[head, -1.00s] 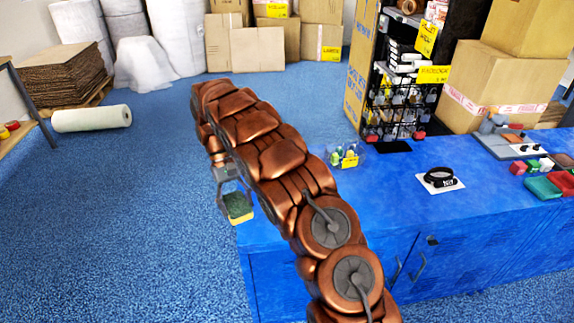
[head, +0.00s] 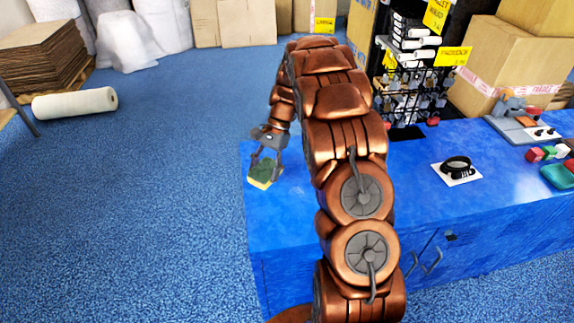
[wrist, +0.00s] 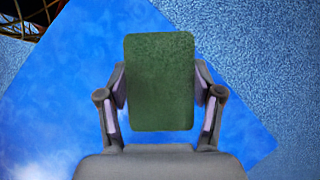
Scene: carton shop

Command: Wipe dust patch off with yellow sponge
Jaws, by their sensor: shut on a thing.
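The yellow sponge (head: 261,174) has a green scouring side and a yellow side. My gripper (head: 265,158) is shut on it, near the left end of the blue counter (head: 290,220) in the head view. In the wrist view the sponge's green face (wrist: 160,75) fills the space between the fingers of my gripper (wrist: 161,95). The counter top lies behind it; I cannot tell whether the sponge touches it. A pale, whitish haze (wrist: 28,165) shows on the blue surface at the lower left of the wrist view; it may be the dust patch. My arm hides part of the counter in the head view.
A black ring on a white card (head: 457,170) lies on the counter right of my arm. A black rack (head: 410,95) with small goods stands behind, beside cartons (head: 505,70). A white roll (head: 75,104) lies on the open blue floor at left.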

